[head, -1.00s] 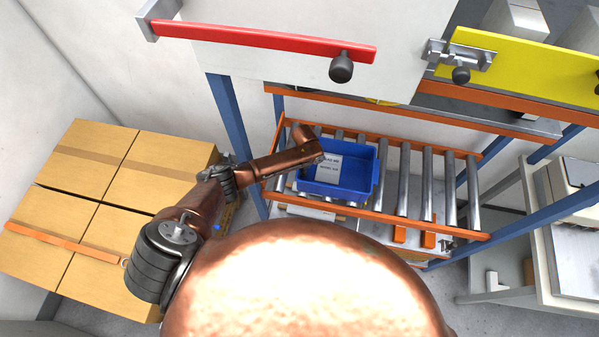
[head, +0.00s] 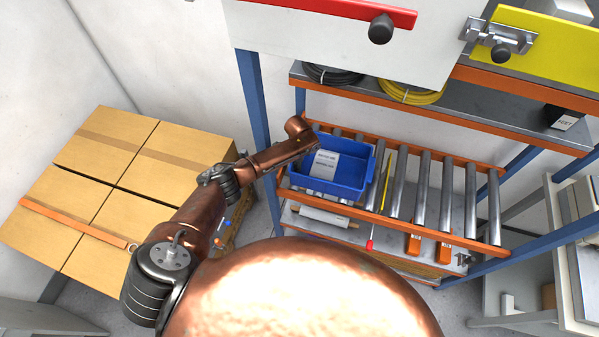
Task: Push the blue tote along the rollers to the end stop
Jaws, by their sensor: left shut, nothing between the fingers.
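The blue tote (head: 343,189) sits upright on the roller conveyor (head: 431,193), toward its left end. A white printed label (head: 324,164) shows inside it. My left arm reaches in from the left, and its end with the left gripper (head: 312,141) is at the tote's left side, near the back left corner. The fingers are shut and hold nothing; they are hard to make out. I cannot tell whether they touch the tote. Bare rollers lie to the right of the tote. My right gripper is out of view.
A shelf with black cable (head: 331,75) and yellow cable (head: 411,93) coils hangs above the rollers. A blue post (head: 254,98) stands left of the conveyor. Cardboard boxes (head: 121,190) fill the left. A screwdriver (head: 370,243) and a white roll (head: 325,215) lie below the rollers.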

